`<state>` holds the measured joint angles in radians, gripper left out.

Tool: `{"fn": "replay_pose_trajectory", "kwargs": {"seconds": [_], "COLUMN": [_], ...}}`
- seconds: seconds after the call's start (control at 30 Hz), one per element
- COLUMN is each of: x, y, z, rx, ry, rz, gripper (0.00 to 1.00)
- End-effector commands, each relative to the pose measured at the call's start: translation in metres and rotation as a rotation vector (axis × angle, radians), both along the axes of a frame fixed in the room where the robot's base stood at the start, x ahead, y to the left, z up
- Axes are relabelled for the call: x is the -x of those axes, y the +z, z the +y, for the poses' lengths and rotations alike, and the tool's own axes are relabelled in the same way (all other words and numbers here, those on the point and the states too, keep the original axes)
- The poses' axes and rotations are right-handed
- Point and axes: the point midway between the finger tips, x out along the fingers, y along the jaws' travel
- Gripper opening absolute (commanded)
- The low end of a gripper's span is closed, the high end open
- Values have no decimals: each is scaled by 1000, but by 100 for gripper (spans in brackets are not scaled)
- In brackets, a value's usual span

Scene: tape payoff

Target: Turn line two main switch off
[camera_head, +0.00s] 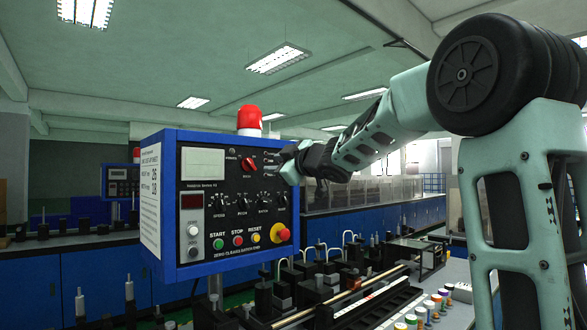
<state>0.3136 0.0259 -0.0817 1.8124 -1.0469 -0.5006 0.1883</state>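A control box (238,190) with a blue frame and a black front stands at the centre left. A red rotary switch (249,163) sits near the top of its front and looks turned at a slant. The print beside it is too small to read, so I cannot tell whether this is the line two main switch. My gripper (291,171) is at the right edge of the box front, to the right of the red switch and apart from it. Its fingers are small and dark against the panel, and their opening cannot be made out.
Below the switch are black knobs, several coloured push buttons and a red stop button (281,233) on yellow. A red beacon (249,119) stands atop the box. A second control box (120,181) is farther back left. Machine parts and spools (421,313) fill the bench below my arm.

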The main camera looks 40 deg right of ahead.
Motion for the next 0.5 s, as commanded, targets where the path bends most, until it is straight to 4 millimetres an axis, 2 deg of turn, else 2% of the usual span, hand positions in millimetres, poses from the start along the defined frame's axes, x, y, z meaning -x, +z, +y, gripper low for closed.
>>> {"fn": "replay_pose_trajectory", "kwargs": {"seconds": [0.03, 0.2, 0.33, 0.5], "x": [13, 45, 61, 69], "y": [0, -1, 0, 0], "z": [-1, -1, -2, -2], "rx": [0, 0, 0, -1], "ry": [-2, -1, 0, 0], "rz": [-4, -1, 0, 0], "gripper": [32, 32, 32, 32]}}
